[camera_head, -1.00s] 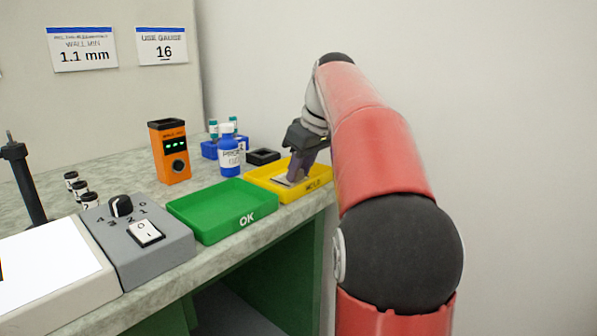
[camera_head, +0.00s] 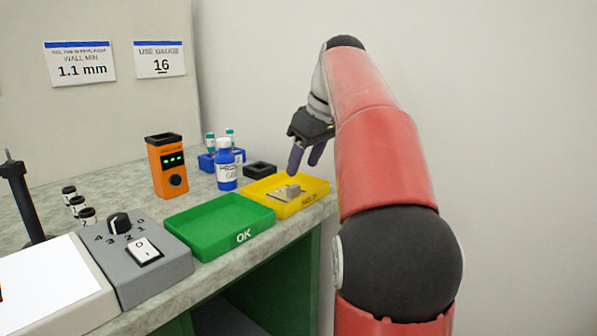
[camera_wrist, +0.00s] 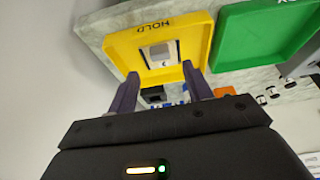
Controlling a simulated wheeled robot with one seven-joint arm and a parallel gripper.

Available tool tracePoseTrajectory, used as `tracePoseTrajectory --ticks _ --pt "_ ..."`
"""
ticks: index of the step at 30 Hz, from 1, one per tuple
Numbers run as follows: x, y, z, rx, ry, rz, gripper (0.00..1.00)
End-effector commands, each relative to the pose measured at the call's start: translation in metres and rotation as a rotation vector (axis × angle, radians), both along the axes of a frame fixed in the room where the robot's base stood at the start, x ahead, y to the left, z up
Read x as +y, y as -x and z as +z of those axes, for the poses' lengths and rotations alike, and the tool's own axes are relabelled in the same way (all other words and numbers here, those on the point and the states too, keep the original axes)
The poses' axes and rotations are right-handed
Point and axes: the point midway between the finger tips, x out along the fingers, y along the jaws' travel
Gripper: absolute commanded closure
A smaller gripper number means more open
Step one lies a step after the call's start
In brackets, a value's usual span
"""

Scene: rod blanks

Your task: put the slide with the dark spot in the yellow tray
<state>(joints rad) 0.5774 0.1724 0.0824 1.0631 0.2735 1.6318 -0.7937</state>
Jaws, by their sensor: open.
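The yellow tray (camera_head: 312,203), marked HOLD, stands at the right end of the bench. A slide (camera_head: 289,192) with a pale grey block on it lies inside the tray. The slide also shows in the wrist view (camera_wrist: 160,55), flat on the floor of the yellow tray (camera_wrist: 195,28), with a small dark mark near its middle. My gripper (camera_head: 304,165) is open and empty above the tray, apart from the slide. In the wrist view its two fingers (camera_wrist: 161,88) stand apart on either side.
A green tray (camera_head: 205,241) marked OK stands left of the yellow one. Behind are a blue bottle (camera_head: 226,170), an orange device (camera_head: 168,168), a black open box (camera_head: 260,170) and a blue vial rack (camera_head: 207,162). A grey switch box (camera_head: 125,275) stands at front left.

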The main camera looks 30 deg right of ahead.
Motion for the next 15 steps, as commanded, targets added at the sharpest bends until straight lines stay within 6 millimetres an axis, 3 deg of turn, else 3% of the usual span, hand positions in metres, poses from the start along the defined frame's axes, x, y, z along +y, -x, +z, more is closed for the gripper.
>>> tracePoseTrajectory --ticks 1,6,15 --pt "-0.002 0.004 0.014 -0.001 0.001 -0.002 0.50" --pt "-0.006 0.015 0.041 0.000 0.001 -0.001 0.50" --pt "-0.008 0.021 0.054 0.001 -0.001 -0.001 0.50"
